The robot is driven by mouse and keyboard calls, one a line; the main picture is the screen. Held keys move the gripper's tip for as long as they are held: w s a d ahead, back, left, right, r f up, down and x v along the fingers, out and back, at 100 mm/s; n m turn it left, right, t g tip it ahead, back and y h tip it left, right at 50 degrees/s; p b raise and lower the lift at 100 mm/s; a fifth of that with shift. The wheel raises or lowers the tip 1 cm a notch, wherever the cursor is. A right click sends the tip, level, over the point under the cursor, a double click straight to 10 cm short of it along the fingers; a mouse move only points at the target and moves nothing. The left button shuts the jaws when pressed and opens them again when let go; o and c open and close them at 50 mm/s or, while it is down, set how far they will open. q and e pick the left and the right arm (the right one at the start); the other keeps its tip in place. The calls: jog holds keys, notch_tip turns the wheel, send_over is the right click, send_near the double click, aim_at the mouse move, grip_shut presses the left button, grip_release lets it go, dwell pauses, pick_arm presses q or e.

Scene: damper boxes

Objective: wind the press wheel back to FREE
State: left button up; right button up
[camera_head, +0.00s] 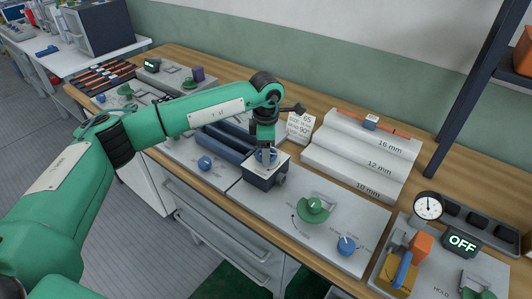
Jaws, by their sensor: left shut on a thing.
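My left gripper (266,153) points down over a dark grey box with a pale top (262,178) and is shut on a small blue part at the top of it. The fingers hide most of that blue part, and I cannot tell whether it is a wheel. A green round knob (314,206) and a blue knob (346,244) sit on the grey panel right of the box. Another green wheel (478,294) is cut off at the bottom right, near the printed word HOLD. No FREE mark is readable. My right gripper is out of view.
A white stepped block (362,158) marked 10, 12 and 16 mm stands behind the panel. A small printed card (300,127) stands beside it. A dial gauge (428,206), an OFF display (462,243) and an orange block (421,245) are at right.

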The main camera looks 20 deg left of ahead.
pick_arm(q)
jog(key=shift+n+b, duration=0.4)
jog(key=shift+n, duration=0.5)
jog(key=n+b, duration=0.1)
jog(key=n, duration=0.3)
jog(key=shift+n, duration=0.3)
jog(key=n+b, duration=0.1)
jog(key=n, duration=0.2)
jog(key=shift+r, duration=0.1)
jog(key=shift+n+b, duration=0.3)
jog(key=shift+n, duration=1)
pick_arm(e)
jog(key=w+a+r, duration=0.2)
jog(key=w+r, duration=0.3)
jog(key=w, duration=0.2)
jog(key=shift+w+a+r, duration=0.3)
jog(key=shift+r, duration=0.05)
pick_arm(q)
jog(key=shift+n, duration=0.3)
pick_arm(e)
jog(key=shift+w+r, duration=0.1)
pick_arm(q)
jog(key=o, duration=1)
